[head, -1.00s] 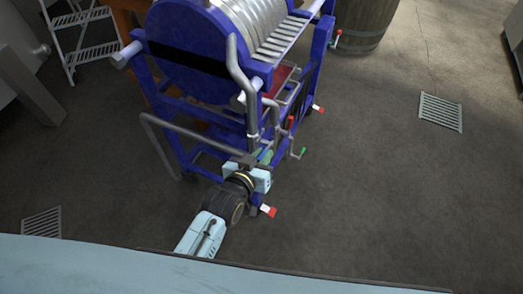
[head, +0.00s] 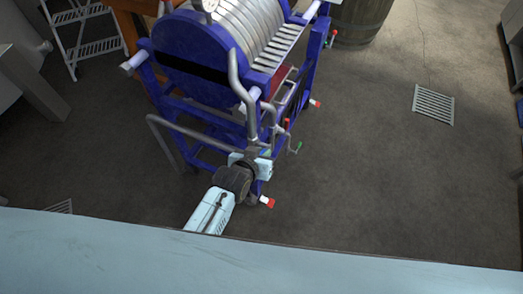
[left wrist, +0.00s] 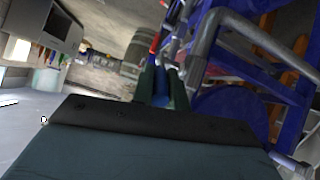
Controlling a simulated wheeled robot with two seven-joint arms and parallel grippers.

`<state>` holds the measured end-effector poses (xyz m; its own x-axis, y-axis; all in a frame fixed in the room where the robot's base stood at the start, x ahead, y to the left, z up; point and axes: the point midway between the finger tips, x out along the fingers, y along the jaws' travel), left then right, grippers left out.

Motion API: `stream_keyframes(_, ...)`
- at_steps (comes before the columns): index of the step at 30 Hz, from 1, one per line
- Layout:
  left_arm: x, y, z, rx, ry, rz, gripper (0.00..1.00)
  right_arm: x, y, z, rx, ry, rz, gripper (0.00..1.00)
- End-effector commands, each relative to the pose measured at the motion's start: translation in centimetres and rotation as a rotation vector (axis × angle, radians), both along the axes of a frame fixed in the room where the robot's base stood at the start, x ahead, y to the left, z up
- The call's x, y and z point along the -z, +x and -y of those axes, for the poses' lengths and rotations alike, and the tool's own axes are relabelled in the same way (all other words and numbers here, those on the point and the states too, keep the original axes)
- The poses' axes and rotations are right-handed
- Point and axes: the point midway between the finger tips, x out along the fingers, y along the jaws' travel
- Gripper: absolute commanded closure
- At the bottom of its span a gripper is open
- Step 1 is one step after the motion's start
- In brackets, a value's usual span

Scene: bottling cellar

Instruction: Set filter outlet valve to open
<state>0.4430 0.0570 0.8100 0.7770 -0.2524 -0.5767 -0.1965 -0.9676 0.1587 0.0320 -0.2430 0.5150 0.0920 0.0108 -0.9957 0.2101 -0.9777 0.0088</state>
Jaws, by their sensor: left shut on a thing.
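The blue-framed plate filter (head: 190,45) stands at the upper middle of the head view, with grey pipes running down its front. My left gripper (head: 264,153) is at the low end of this pipework. In the left wrist view its two dark green fingers (left wrist: 160,88) are shut on a narrow blue piece (left wrist: 160,84), which looks like a valve handle. The valve body and the handle's exact angle are hidden by my gripper. A red handle (head: 287,123) and a green handle (head: 299,147) show just right of my gripper. My right gripper is not in view.
A grey pipe (head: 185,128) passes left of my gripper. Red-and-white feet or knobs (head: 267,202) stick out from the frame. A barrel (head: 360,20) stands at the back, a white step ladder (head: 88,35) at the far left. The floor to the right is clear, with a drain grate (head: 433,104).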

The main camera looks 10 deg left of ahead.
Motion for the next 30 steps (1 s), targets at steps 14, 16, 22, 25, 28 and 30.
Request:
stream_keyframes(14,-0.05,0.05,0.01,-0.001,0.001,-0.004,0.82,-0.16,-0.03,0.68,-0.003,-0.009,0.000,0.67)
stream_keyframes(16,-0.05,0.05,0.02,-0.001,0.001,-0.004,0.73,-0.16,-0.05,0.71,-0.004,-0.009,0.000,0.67)
stream_keyframes(22,-0.04,0.03,0.02,-0.001,0.001,-0.005,0.63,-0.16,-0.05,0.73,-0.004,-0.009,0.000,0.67)
stream_keyframes(25,-0.04,0.01,0.01,-0.001,0.001,-0.005,0.63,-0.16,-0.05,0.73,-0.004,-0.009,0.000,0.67)
stream_keyframes(28,-0.12,-0.14,-0.04,-0.001,0.001,-0.005,0.63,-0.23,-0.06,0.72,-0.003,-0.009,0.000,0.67)
stream_keyframes(30,-0.37,-0.51,-0.16,0.000,0.001,-0.006,0.63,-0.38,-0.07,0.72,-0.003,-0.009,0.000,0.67)
